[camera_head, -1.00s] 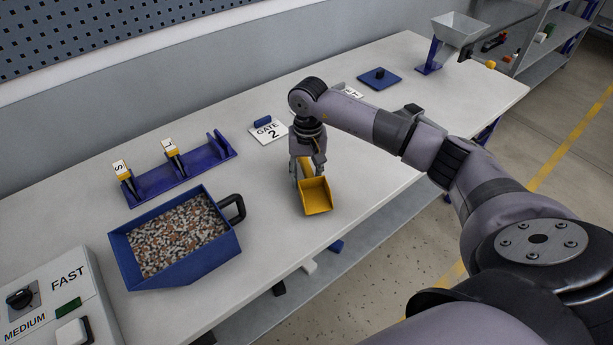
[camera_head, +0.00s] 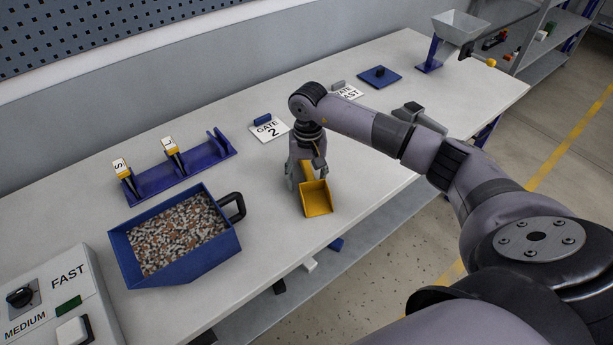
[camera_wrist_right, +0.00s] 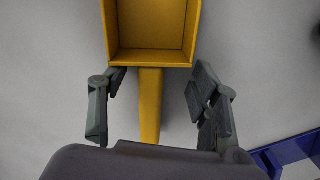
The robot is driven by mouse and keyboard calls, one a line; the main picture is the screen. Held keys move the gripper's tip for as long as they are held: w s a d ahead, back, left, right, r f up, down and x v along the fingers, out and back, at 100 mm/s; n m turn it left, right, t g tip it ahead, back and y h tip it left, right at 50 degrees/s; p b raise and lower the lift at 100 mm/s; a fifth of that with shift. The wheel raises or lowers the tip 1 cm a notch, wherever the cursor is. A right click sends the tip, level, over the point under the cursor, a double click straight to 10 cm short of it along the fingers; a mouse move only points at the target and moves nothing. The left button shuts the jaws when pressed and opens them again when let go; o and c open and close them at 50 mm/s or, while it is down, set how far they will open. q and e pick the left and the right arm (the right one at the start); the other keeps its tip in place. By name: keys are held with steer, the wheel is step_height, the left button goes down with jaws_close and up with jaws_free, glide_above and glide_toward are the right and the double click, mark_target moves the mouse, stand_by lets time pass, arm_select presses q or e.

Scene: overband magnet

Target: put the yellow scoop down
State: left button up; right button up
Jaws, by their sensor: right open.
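The yellow scoop (camera_head: 316,200) rests on the light tabletop, its open bin toward the front edge. It also shows in the right wrist view (camera_wrist_right: 150,57), with its handle running down between the fingers. My right gripper (camera_head: 306,182) is open around the handle, pointing down. In the right wrist view the fingers (camera_wrist_right: 157,82) stand apart on both sides of the handle, with a gap on each side. The gripper hides part of the handle in the head view. My left gripper is not in view.
A blue tray (camera_head: 172,281) of mixed granules with a black handle stands left of the scoop. Behind are a blue rack (camera_head: 190,173) and a "GATE 2" card (camera_head: 270,129). A control box (camera_head: 55,290) is front left. The table is clear right of the scoop.

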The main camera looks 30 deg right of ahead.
mark_target(307, 174)
steer(key=shift+r, duration=0.1)
steer(key=shift+r, duration=0.2)
step_height(307, 174, up, 12)
steer(key=b, duration=0.2)
steer(key=shift+w+d+f, duration=0.15)
steer(key=shift+w+d, duration=0.05)
steer(key=shift+d, duration=0.1)
stand_by(1.9)
